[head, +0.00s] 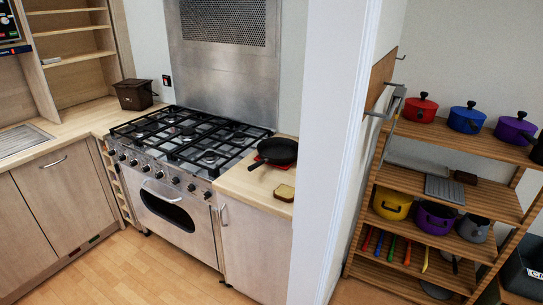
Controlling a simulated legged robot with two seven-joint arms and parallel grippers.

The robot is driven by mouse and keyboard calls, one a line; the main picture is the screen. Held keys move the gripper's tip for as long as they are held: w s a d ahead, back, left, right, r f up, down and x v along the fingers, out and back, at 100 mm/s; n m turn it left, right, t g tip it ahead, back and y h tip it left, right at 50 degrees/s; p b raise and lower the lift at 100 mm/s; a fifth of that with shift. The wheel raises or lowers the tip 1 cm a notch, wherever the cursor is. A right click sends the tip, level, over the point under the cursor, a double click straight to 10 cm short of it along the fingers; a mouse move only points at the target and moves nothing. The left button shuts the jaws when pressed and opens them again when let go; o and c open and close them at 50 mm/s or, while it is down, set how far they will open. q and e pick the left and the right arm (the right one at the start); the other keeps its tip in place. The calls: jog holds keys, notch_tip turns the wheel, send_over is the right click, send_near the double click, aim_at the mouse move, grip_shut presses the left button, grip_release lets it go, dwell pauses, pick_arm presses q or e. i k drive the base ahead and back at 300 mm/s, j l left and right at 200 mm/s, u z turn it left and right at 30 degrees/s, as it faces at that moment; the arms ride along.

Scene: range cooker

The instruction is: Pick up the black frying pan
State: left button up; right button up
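The black frying pan (278,150) sits on the wooden counter (240,184) just right of the range cooker (185,160). A red thing (259,158) shows under its left edge. Its handle points toward the front left, and its tip is over the counter. A slice of bread (285,192) lies on the counter in front of the pan, apart from it. Neither of my grippers shows in the head view.
A white wall end (325,150) stands right beside the counter. Beyond it, a wooden shelf rack (450,192) holds red, blue, purple and yellow pots. A brown bin (134,94) stands on the left counter. The wooden floor (150,275) in front of the cooker is clear.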

aim_at(279, 151)
jog(key=i+j+z, duration=0.1)
jog(key=i+j, duration=1.5)
jog(key=i, duration=0.55)
